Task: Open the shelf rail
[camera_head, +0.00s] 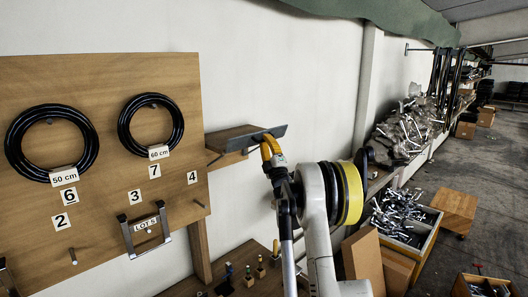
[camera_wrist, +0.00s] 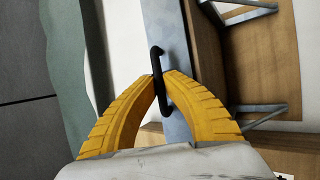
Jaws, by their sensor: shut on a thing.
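The shelf is a small wooden board (camera_head: 232,136) on the wall beside the pegboard. A grey metal rail (camera_head: 258,139) runs along its front edge. In the wrist view the rail (camera_wrist: 172,28) passes up the middle, with wooden shelf parts (camera_wrist: 215,70) to its right. A black bar handle (camera_wrist: 159,105) sits on the rail. My gripper (camera_head: 266,141) is at the rail. In the wrist view its yellow fingers (camera_wrist: 161,82) meet around the handle, one on each side, and are shut on it. The handle's part between the fingertips is partly hidden.
A wooden pegboard (camera_head: 105,120) with black cable coils (camera_head: 50,145) and number labels stands at left. A wooden bench (camera_head: 238,276) with small items lies below. Crates of metal parts (camera_head: 405,220) and a wheeled wooden box (camera_head: 456,208) stand at right. The floor (camera_head: 480,165) is open beyond.

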